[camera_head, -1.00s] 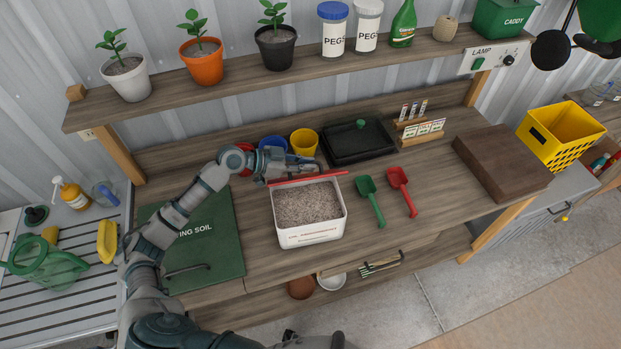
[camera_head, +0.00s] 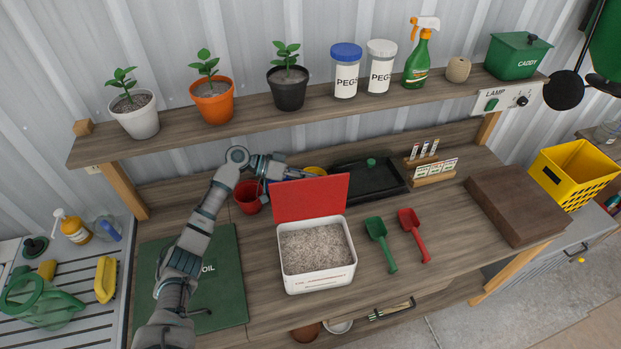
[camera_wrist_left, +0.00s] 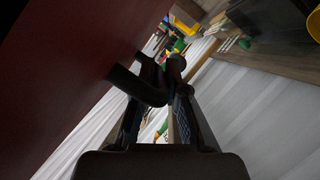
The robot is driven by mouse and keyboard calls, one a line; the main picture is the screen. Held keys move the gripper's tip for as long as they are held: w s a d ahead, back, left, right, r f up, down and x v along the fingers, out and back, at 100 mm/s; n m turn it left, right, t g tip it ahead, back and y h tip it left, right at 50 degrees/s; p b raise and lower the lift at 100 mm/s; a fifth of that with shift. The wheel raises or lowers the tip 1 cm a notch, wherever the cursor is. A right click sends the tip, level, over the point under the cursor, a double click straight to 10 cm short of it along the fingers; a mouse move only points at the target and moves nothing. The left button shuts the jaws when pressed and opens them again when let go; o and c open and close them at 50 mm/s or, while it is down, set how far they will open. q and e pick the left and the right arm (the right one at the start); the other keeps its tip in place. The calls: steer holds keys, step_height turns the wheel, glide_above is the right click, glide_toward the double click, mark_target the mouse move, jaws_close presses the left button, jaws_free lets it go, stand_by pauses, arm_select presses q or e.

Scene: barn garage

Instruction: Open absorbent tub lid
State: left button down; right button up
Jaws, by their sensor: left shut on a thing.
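The white absorbent tub (camera_head: 318,275) stands on the bench, full of grey-brown granules (camera_head: 315,246). Its red lid (camera_head: 311,198) stands up from the tub's back edge, with its inner face toward me. My left gripper (camera_head: 308,174) is at the lid's top edge, its fingers partly hidden behind the lid. In the left wrist view the lid (camera_wrist_left: 70,70) fills the left side, with a dark handle (camera_wrist_left: 140,87) projecting from it. The left gripper (camera_wrist_left: 172,85) is shut on this handle, though the contact is dark. My right gripper is not in view.
A red pot (camera_head: 248,197) stands beside my left arm, and a black tray (camera_head: 372,185) lies behind the tub's right side. Green (camera_head: 381,243) and red (camera_head: 413,234) scoops lie right of the tub. A shelf (camera_head: 230,124) with pots and jars runs above the bench.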

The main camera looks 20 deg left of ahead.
arm_select(q)
steer(key=shift+a+f, duration=0.1)
steer(key=shift+f, duration=0.6)
steer(key=c, duration=1.5)
jaws_free()
steer(key=shift+a+r, duration=0.1)
steer(key=shift+a, duration=0.05)
steer(key=shift+a+r, duration=0.2)
steer(key=shift+a, duration=0.05)
